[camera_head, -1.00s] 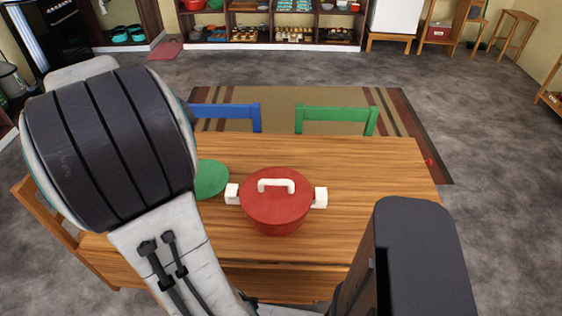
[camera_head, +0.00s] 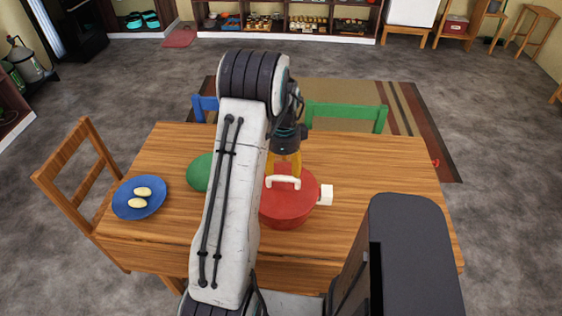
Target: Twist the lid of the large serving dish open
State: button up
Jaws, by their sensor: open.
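The large serving dish (camera_head: 289,215) is a round red pot on the wooden table, with a white side handle at its right. Its red lid (camera_head: 303,197) is on top and has a white bar handle (camera_head: 284,182). My gripper (camera_head: 284,168), with yellow-orange fingers, points down just above and behind the lid handle and is open. The fingertips are close to the handle; I cannot tell whether they touch it. My arm hides the dish's left side and left handle.
A blue plate (camera_head: 139,198) with two pale oval items lies at the table's left. A green plate (camera_head: 200,172) is partly behind my arm. Wooden (camera_head: 85,187), blue (camera_head: 203,106) and green (camera_head: 346,116) chairs surround the table (camera_head: 385,175). The table's right side is clear.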

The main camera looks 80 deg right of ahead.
aim_at(284, 178)
jog(key=shift+f+p, duration=0.55)
jog(key=shift+f, duration=2.6)
grip_shut()
jog(key=shift+n+b, duration=0.65)
jog(key=shift+n, duration=0.75)
jog(key=shift+s, duration=0.1)
jog(key=shift+n+b, duration=0.4)
jog(key=shift+n, duration=1)
